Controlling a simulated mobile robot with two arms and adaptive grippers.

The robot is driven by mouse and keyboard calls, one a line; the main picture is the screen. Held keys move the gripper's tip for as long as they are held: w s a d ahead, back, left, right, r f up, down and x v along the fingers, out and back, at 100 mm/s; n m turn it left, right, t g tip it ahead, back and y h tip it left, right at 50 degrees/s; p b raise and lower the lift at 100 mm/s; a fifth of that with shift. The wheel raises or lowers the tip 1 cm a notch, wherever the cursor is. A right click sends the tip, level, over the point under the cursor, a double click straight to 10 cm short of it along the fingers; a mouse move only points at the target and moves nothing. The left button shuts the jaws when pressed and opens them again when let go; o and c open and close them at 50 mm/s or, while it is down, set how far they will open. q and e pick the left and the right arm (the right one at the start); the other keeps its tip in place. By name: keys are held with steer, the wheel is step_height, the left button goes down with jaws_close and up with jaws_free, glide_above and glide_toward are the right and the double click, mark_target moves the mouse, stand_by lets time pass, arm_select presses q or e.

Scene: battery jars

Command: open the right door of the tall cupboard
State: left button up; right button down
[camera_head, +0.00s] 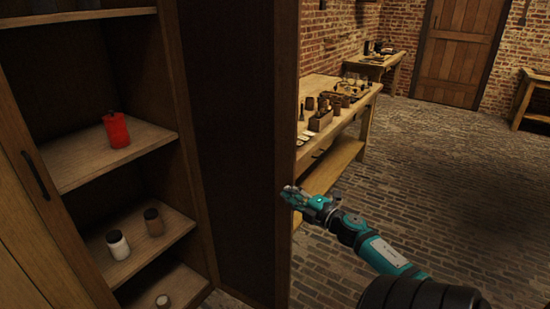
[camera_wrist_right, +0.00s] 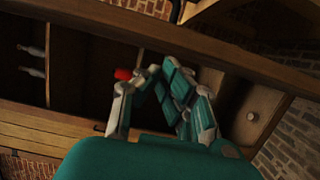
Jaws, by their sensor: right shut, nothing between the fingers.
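The tall cupboard (camera_head: 120,165) stands at the left in the head view, its right part open to view with shelves inside. Its right door (camera_head: 235,130) stands swung outward, its dark inner face showing; its handle is hidden. My right gripper (camera_head: 291,194) is at the free edge of this door, its fingers shut and empty. I cannot tell if it touches the edge. In the right wrist view my right gripper (camera_wrist_right: 153,76) points toward the cupboard interior. My left gripper is out of view.
A red jar (camera_head: 116,130) stands on a shelf, with a white jar (camera_head: 118,244) and a brown jar (camera_head: 153,222) below. The left door's handle (camera_head: 36,175) shows at left. A workbench (camera_head: 358,115) with tools stands behind the open door. Brick floor at right is clear.

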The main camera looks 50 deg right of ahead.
mark_target(293, 184)
steer(key=d, duration=0.3)
steer(key=shift+w+b, duration=0.2)
steer(key=shift+b, duration=0.2)
steer(key=shift+d, duration=0.45)
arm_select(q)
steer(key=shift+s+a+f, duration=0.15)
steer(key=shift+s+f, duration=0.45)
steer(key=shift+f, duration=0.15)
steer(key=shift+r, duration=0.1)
arm_select(e)
steer(key=shift+a, duration=0.1)
